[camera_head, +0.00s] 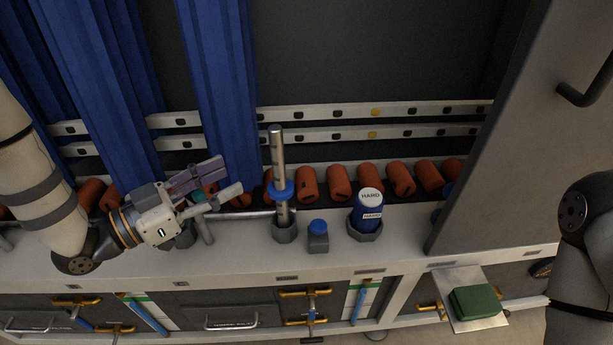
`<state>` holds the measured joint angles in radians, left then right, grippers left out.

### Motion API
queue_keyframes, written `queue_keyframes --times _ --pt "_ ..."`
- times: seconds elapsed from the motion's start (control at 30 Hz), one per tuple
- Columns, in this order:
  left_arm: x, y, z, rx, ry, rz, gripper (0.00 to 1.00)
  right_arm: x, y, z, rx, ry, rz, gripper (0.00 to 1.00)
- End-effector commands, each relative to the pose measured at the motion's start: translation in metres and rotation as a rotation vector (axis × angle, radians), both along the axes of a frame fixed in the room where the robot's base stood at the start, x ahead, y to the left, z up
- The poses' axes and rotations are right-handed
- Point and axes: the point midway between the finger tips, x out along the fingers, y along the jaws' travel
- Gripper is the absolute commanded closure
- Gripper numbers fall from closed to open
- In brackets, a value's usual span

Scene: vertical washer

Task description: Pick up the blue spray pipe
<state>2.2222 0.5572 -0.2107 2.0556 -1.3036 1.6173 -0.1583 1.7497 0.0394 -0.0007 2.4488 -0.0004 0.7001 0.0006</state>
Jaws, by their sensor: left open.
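An upright silver pipe (278,153) with a blue collar (282,190) stands in a grey hexagonal holder (285,232) on the light ledge. It is the standing pipe with blue on it. My left gripper (230,176) is open, to the left of the pipe at about collar height in the picture. Its two fingers point right toward the pipe, and a visible gap separates them from it. Nothing shows held between the fingers. My right arm (578,250) enters at the right edge; its gripper does not show.
Orange rollers (340,181) line the back. Blue curtain strips (222,90) hang behind my left gripper. A green block (475,301) lies lower right.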

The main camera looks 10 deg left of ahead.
Motion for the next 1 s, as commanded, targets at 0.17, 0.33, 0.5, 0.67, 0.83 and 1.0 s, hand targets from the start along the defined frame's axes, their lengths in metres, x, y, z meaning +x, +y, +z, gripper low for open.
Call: queue_keyframes --times 0.17,0.33,0.5,0.67,0.83,1.0 --pt "0.023 -0.021 -0.002 0.000 0.003 -0.004 0.56 -0.004 0.000 -0.003 0.001 0.014 0.001 0.60" --pt "0.047 -0.042 -0.003 0.000 0.004 -0.003 0.56 -0.007 0.000 -0.006 0.001 0.023 0.001 0.60" --pt "0.064 -0.061 -0.005 0.000 0.004 -0.003 0.56 -0.008 0.000 -0.008 0.000 0.028 0.001 0.60" --pt "0.084 -0.079 -0.006 0.001 0.003 -0.001 0.56 -0.010 0.000 -0.009 0.001 0.033 0.001 0.60" --pt "0.089 -0.083 -0.005 0.000 0.003 0.000 0.56 -0.010 0.000 -0.009 0.001 0.033 0.001 0.60" --pt "0.088 -0.083 -0.005 0.000 0.003 0.000 0.72 -0.010 0.000 -0.009 0.001 0.033 0.001 0.60"
